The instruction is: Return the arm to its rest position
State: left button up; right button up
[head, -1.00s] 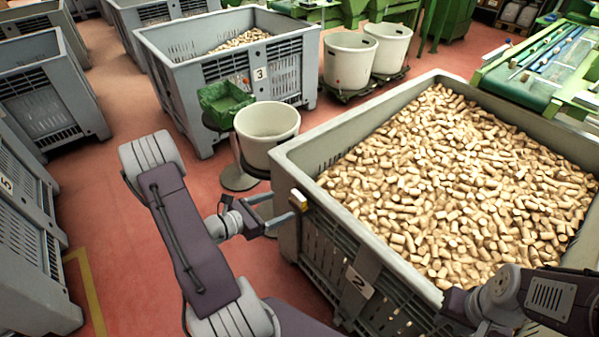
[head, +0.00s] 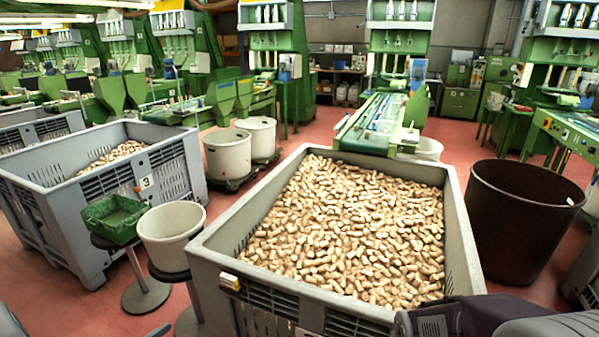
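Neither gripper shows in the head view. Part of my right arm, dark purple and grey, lies across the bottom right corner, in front of the near right corner of the big grey crate (head: 213,262). Only a small grey piece, likely of my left arm, shows at the bottom left edge. The crate is filled with many pale cork stoppers (head: 345,225). What either gripper holds, if anything, is hidden.
A white bucket (head: 172,232) and a green basket (head: 113,217) stand on stools left of the crate. Grey crate number 3 (head: 60,215) is farther left. A dark brown bin (head: 515,220) stands at right. A green conveyor machine (head: 380,122) is behind.

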pick_arm(q)
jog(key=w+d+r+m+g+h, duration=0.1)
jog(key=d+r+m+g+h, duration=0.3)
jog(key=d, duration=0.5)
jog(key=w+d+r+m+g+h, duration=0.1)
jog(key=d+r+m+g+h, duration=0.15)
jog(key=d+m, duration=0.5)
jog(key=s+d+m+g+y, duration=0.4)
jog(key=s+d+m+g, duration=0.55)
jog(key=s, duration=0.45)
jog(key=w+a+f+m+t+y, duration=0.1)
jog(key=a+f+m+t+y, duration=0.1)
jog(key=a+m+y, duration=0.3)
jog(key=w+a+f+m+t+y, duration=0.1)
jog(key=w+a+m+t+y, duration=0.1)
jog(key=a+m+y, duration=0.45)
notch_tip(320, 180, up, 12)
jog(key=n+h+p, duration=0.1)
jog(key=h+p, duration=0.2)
jog(key=p, duration=1)
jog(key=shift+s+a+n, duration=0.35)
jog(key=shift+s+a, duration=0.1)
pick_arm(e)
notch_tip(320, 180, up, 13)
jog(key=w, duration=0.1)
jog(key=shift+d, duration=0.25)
